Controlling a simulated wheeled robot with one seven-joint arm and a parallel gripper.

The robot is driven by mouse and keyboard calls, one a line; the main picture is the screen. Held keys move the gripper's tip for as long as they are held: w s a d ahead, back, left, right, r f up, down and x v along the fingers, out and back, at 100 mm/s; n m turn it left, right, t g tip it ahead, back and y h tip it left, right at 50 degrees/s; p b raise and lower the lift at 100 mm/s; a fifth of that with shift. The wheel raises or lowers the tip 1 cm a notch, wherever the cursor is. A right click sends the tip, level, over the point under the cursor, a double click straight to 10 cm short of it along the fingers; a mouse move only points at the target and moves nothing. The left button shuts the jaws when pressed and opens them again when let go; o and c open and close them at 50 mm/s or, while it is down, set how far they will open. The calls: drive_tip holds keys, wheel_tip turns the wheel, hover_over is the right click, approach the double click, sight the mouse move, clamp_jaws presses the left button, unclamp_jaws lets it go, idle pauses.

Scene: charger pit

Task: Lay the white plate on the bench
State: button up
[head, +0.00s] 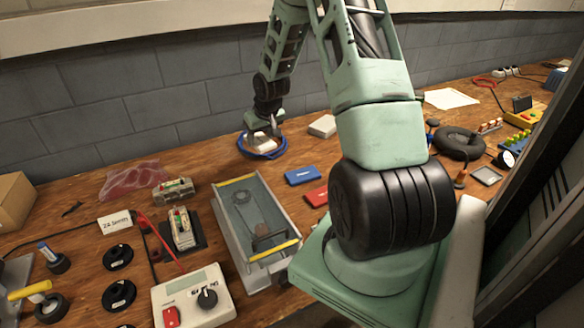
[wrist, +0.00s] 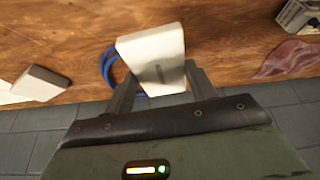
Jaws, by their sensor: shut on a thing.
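The white plate (wrist: 152,52) is between the two fingers of my gripper (wrist: 160,82) in the wrist view, with its broad face toward the camera and slightly tilted. In the head view the plate (head: 261,142) shows small beneath my gripper (head: 274,128), toward the back of the bench (head: 100,190). A coiled blue cable (head: 246,150) lies around and under it as seen. I cannot tell whether the plate touches the bench or the cable. My gripper is shut on the plate.
A white box (head: 323,126) stands just right of the plate. A blue case (head: 303,175) and a red case (head: 317,195) lie nearer. A grey tray (head: 255,222) sits in front, and a pink bag (head: 130,179) lies left. Bare wood shows left of the cable.

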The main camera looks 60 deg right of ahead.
drive_tip(key=m+b, duration=0.2)
hover_over(292, 157)
drive_tip(key=s+a, duration=0.1)
drive_tip(key=shift+h, duration=0.3)
drive_tip(key=f, duration=1)
drive_tip(key=shift+s+d+f, duration=0.1)
drive_tip(key=shift+s+d, duration=0.05)
drive_tip(key=shift+s, duration=0.1)
drive_tip(key=shift+f, duration=0.15)
drive_tip(key=o, duration=1)
drive_tip(key=shift+o, duration=0.2)
